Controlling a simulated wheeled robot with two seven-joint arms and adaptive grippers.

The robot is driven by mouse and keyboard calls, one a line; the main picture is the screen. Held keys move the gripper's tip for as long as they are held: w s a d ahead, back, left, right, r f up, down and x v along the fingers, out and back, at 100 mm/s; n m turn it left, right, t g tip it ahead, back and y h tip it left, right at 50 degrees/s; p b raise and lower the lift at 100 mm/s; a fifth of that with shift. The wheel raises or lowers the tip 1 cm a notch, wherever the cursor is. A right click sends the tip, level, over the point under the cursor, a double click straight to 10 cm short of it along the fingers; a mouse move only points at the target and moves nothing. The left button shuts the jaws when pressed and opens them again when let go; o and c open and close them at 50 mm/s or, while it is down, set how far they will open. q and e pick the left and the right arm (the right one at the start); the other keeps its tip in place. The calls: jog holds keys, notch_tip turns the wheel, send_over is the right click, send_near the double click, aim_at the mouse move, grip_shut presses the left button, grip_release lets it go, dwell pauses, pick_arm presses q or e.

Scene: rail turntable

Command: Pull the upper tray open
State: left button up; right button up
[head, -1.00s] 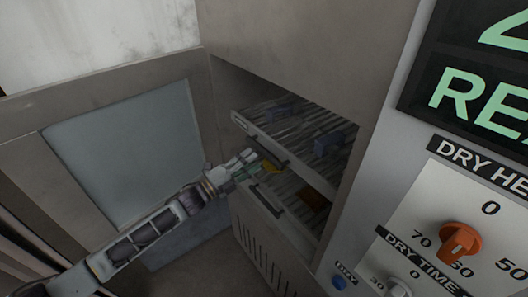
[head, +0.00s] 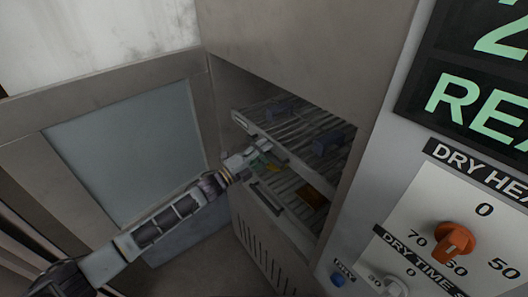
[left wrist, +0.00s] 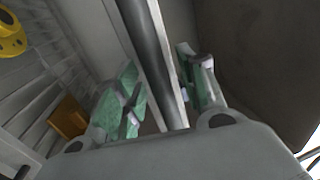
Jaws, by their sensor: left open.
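The upper tray (head: 290,131) is a slatted metal shelf inside the cabinet, with dark blue pieces on it. My left gripper (head: 261,155) is at its front edge in the head view and covers most of its handle. In the left wrist view, the open fingers with green pads (left wrist: 162,92) stand on either side of a dark round bar (left wrist: 155,50), which looks like the tray's handle. I cannot tell whether a pad touches the bar. My right gripper is not in view.
The lower tray (head: 282,183) sits just below, with its own handle (head: 267,199), a yellow piece and an orange-brown block (head: 311,195). The cabinet door (head: 125,150) stands open at left. A control panel with an orange knob (head: 454,239) is at right.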

pick_arm(q)
grip_shut()
jog(key=shift+a, duration=0.1)
